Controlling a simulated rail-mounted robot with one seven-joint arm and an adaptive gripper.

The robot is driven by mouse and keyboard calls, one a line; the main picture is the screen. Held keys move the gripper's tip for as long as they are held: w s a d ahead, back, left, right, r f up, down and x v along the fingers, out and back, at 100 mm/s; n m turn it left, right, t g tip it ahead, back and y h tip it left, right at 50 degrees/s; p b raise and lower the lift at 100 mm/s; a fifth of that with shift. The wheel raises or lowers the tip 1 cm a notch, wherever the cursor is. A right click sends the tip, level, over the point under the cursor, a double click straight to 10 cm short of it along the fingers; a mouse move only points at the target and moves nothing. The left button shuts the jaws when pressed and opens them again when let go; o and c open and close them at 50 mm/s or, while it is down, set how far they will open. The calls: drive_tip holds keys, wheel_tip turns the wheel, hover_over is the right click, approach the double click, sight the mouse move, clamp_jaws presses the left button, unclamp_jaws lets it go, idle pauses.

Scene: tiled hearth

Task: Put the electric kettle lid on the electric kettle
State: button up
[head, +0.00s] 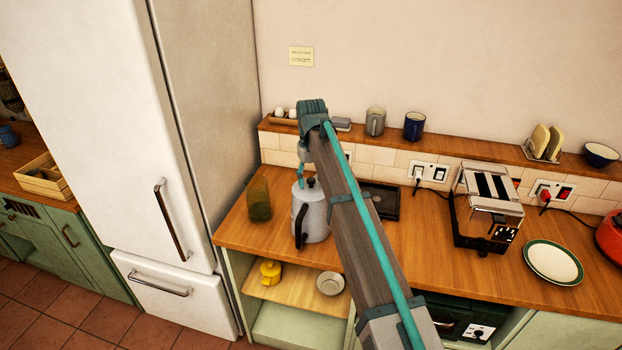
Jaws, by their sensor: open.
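The electric kettle (314,222), pale grey with a black handle, stands upright on the wooden counter left of the middle. Its lid (311,188), with a dark knob, appears to be on the kettle's top opening; whether it is fully seated is too small to tell. My gripper (301,184) points down at the upper left of the kettle, close beside the lid knob. It is open and seems empty. My arm crosses in front of the kettle's right side and hides part of the counter.
A dark tray (381,201) lies behind my arm. A toaster (487,207) and a plate (553,262) are to the right. Mugs (375,121) stand on the back ledge. The refrigerator (160,130) bounds the left.

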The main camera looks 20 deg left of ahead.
drive_tip(key=shift+r, duration=0.2)
drive_tip(key=shift+r+p, duration=0.3)
drive_tip(key=shift+r, duration=0.05)
drive_tip(key=shift+r+p, duration=0.8)
drive_tip(key=shift+r, duration=0.85)
drive_tip(key=shift+r, duration=0.1)
wheel_tip(320, 180, up, 12)
idle(1.2)
